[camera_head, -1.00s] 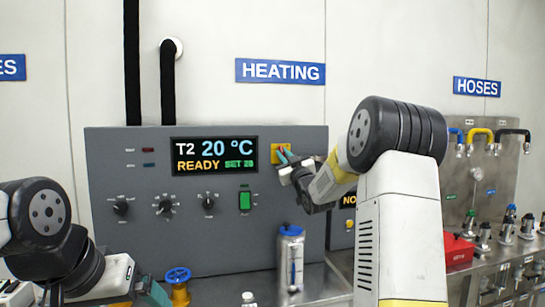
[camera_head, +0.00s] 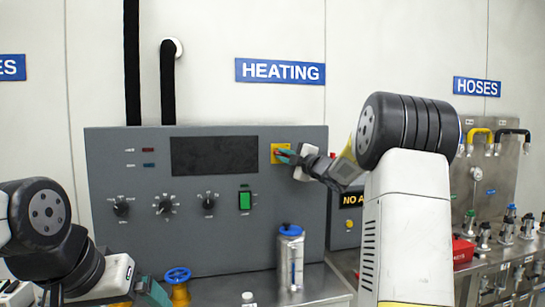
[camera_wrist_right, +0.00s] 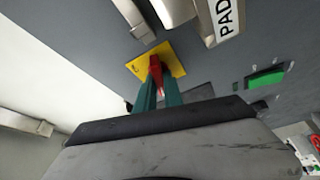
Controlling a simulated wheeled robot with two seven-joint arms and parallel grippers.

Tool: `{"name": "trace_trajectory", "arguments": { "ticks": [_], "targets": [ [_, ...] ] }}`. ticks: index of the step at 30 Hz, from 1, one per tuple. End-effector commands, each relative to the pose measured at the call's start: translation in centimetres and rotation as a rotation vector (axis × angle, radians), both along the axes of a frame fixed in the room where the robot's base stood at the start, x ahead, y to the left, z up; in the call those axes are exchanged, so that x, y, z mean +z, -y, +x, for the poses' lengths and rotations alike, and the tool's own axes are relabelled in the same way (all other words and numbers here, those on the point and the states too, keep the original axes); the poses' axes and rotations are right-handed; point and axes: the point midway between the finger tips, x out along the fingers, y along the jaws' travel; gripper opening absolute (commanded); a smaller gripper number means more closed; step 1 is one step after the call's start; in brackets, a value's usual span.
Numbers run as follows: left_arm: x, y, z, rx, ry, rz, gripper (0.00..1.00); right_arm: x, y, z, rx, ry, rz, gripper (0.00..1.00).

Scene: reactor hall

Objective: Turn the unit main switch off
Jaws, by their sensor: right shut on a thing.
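The main switch has a yellow plate (camera_head: 275,152) at the upper right of the grey heating unit panel (camera_head: 215,240). In the right wrist view its red handle (camera_wrist_right: 156,68) stands on the yellow plate (camera_wrist_right: 175,54). My right gripper (camera_head: 287,154) is at the switch; its teal fingers (camera_wrist_right: 158,85) are shut on the red handle. The display (camera_head: 214,155) on the panel is dark. My left gripper (camera_head: 150,288) is at the lower left, low in front of the unit, partly cut off by the frame edge; whether its jaws are open is unclear.
A green rocker switch (camera_head: 245,200) and several black knobs (camera_head: 166,206) are on the panel. A metal bottle with a blue cap (camera_head: 290,255) and a blue valve wheel (camera_head: 178,275) stand below. A hose panel (camera_head: 500,185) is at the right.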

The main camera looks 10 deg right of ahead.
Motion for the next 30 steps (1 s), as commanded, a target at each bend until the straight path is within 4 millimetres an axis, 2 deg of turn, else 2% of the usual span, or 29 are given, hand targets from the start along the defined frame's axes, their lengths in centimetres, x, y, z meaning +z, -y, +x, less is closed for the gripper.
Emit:
{"name": "trace_trajectory", "arguments": {
  "ticks": [12,30],
  "targets": [
    [0.00,0.00,0.00,0.000,0.000,0.000,0.94,-0.06,-0.10,-0.01,0.001,0.007,-0.257,0.00],
    [0.00,0.00,0.00,0.000,0.000,0.000,0.94,-0.13,-0.08,0.00,0.002,0.009,-0.326,0.00]
  ]
}}
